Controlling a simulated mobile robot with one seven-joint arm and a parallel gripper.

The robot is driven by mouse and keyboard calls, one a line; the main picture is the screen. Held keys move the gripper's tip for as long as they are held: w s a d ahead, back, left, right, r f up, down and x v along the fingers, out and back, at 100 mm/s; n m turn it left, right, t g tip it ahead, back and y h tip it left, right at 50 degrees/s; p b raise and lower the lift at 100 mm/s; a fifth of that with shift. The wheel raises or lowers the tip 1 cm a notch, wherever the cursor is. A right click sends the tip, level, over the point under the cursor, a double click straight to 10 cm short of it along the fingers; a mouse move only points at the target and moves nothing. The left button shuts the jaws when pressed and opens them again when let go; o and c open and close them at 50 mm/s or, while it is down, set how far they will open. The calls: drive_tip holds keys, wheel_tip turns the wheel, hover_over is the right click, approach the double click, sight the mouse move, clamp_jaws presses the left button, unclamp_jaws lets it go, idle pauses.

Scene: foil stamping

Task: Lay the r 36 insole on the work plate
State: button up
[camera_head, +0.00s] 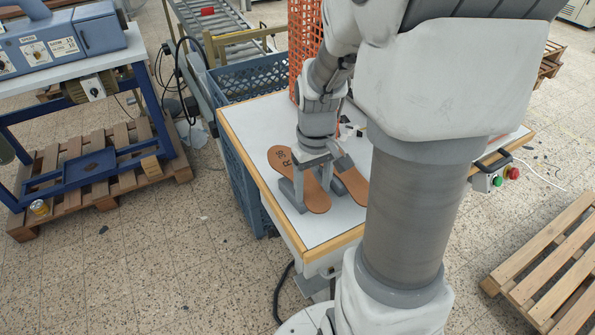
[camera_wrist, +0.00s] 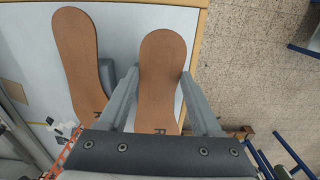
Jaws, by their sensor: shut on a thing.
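A brown insole marked R 36 (camera_head: 283,162) is between the two grey fingers of my gripper (camera_head: 308,182), over the white tabletop. In the wrist view my gripper (camera_wrist: 160,82) has one finger on each side of this insole (camera_wrist: 162,60), shut across its width. Its rounded heel end sticks out beyond the fingertips. I cannot tell whether it touches the surface below. A second brown insole (camera_head: 354,182) lies close on the right, partly behind my arm; the wrist view shows it on the left (camera_wrist: 78,50). No separate work plate can be made out.
The white table (camera_head: 262,118) has a wooden edge. A control box with red and green buttons (camera_head: 497,180) is at the right edge. Small dark items lie behind the insoles.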

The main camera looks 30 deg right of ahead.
sight(313, 193)
wheel_tip(313, 193, down, 2)
drive_tip(key=shift+f, duration=0.25)
drive_tip(key=shift+f+b, duration=0.3)
drive_tip(key=shift+f, duration=0.15)
drive_tip(key=o, duration=1.3)
drive_tip(key=shift+o, duration=0.2)
